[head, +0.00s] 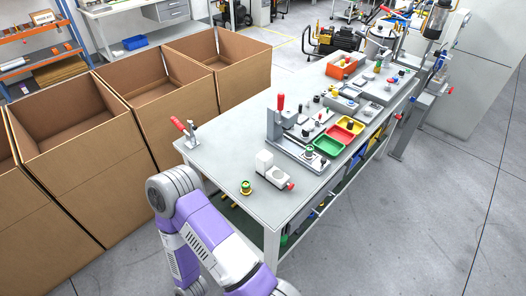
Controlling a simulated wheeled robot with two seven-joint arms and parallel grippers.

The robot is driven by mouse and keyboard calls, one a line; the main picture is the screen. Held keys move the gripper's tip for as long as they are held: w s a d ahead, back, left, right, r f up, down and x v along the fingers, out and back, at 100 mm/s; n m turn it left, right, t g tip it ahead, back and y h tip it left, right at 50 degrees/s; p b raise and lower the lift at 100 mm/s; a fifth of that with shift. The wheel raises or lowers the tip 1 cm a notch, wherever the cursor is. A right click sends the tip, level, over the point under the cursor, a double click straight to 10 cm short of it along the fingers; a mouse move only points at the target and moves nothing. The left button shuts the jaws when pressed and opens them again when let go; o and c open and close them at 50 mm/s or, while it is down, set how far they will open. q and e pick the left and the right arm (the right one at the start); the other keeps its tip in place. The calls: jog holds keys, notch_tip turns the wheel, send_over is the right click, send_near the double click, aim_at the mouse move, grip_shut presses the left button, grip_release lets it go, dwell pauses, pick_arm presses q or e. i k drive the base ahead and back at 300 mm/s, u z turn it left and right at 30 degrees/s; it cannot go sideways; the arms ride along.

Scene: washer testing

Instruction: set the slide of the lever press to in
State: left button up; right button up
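A grey lever press with a red-handled lever (280,102) appears to be the device at the near middle of the workbench; its lever stands upright. A grey base plate (298,152) extends to the right of its column. I cannot tell which part is its slide or where that slide stands. A purple and white arm of mine (195,240) reaches in at the bottom, left of the bench's near end. Neither of my grippers shows in the head view.
The workbench (222,150) carries a red toggle clamp (185,128), a white block fixture (265,160), a green-yellow part (246,188), a green tray (328,146) and a red tray (340,133). Open cardboard boxes (75,130) line the left. Floor at right (420,220) is clear.

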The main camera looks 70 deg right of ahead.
aim_at(320, 163)
jog(key=u, duration=0.3)
jog(key=k, duration=1.1)
jog(key=z, duration=1.15)
